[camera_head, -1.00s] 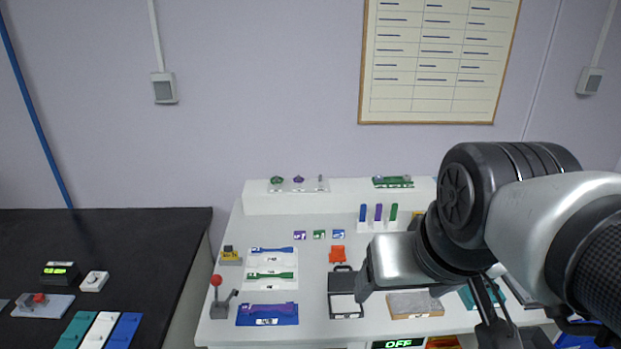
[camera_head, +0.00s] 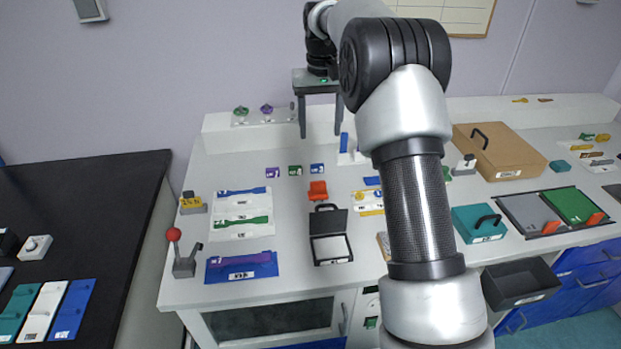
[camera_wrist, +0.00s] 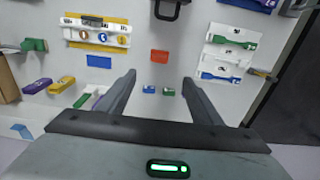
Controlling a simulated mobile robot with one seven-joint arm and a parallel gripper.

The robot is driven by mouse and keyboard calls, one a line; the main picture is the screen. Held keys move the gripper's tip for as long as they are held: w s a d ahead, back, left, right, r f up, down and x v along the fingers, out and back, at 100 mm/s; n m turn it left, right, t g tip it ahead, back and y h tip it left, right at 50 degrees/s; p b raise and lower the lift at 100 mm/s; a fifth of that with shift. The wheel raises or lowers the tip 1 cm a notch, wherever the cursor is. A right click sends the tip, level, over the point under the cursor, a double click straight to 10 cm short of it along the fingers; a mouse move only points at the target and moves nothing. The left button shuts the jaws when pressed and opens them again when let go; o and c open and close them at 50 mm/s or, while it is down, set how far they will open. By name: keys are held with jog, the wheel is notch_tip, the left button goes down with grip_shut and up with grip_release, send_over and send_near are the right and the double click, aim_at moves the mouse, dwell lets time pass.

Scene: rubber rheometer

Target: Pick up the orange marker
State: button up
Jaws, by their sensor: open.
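An orange piece (camera_head: 318,191) lies on the white bench behind the small black case. It is the only small loose orange item I see, but it is too small to tell whether it is a marker. It also shows in the wrist view (camera_wrist: 159,56), beyond the fingertips and roughly centred between them. My gripper (camera_head: 320,135) is open, points down and is empty. It hangs above the back part of the bench, apart from the orange piece. In the wrist view my gripper's fingers (camera_wrist: 160,76) frame the small blue and green tiles.
The black case (camera_head: 330,235) stands in front of the orange piece. Small tiles (camera_head: 295,170) lie behind it. A blue upright piece (camera_head: 344,142) stands in a white holder at the right. A white tray (camera_head: 268,226) with coloured strips is at the left. My arm hides part of the bench.

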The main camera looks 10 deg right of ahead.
notch_tip(320, 180, down, 5)
jog(key=w, duration=0.3)
jog(key=b, duration=0.1)
send_over(318, 182)
jog(key=f, duration=1)
jog(key=shift+w+f, duration=0.15)
jog(key=shift+w, duration=0.05)
jog(key=shift+s+f, duration=0.15)
jog(key=shift+f, duration=1.3)
jog(key=shift+s+f, duration=0.1)
jog(key=shift+f, duration=1.35)
jog(key=shift+c, duration=0.4)
jog(key=c, duration=1.1)
